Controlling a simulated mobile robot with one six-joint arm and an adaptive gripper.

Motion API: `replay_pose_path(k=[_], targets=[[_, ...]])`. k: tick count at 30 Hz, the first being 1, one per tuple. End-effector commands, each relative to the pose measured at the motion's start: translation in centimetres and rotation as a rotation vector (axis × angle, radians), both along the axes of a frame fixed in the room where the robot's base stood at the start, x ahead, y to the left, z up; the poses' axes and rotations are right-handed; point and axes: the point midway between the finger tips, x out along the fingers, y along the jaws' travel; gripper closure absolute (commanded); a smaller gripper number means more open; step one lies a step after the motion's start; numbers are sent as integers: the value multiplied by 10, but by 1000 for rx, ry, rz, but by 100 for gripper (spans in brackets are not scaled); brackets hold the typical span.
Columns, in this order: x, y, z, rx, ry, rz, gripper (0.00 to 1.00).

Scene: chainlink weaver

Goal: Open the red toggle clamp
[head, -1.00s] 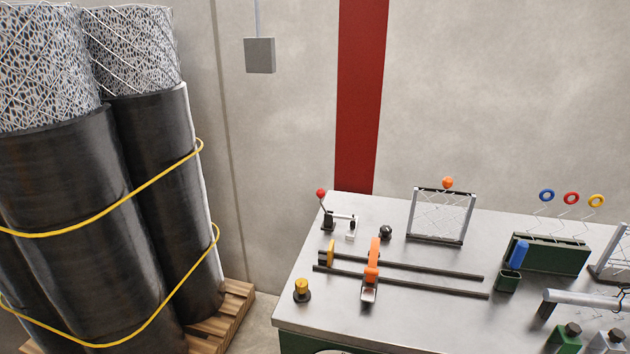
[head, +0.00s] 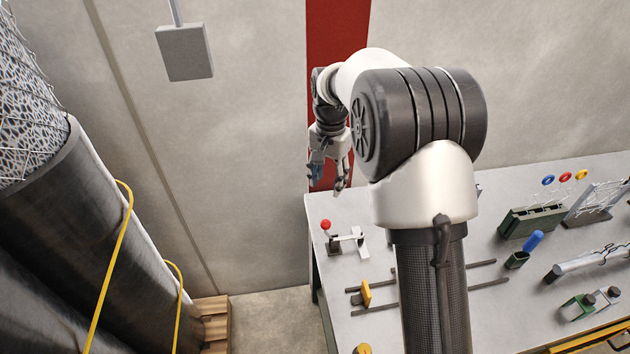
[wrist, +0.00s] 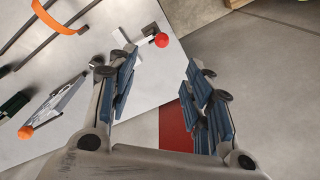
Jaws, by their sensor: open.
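The toggle clamp (head: 334,246) stands at the left end of the workbench in the head view. Its handle with a red ball knob (head: 325,225) stands up, and a pale bar reaches right from it. The red knob also shows in the wrist view (wrist: 161,40), just beyond the left finger's tip, with a pale metal part to its left. My gripper (head: 328,184) is above and behind the clamp in the head view, fingers pointing down. In the wrist view, its blue-padded fingers (wrist: 160,68) are wide apart and empty. No finger visibly touches the knob.
My arm hides the middle of the workbench (head: 357,318) in the head view. Dark rods (head: 483,263) and a yellow piece (head: 366,293) lie in front of the clamp. Wire rolls (head: 45,230) stand at left. Bare floor (head: 270,310) shows beside the bench.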

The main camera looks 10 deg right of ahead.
Motion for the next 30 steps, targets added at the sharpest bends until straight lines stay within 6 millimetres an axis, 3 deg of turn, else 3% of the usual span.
replay_pose_path(k=[4,11,30], targets=[[12,0,-11,1,20,-38,54],[14,0,-37,0,29,-47,54],[13,0,-167,0,28,-45,54]])
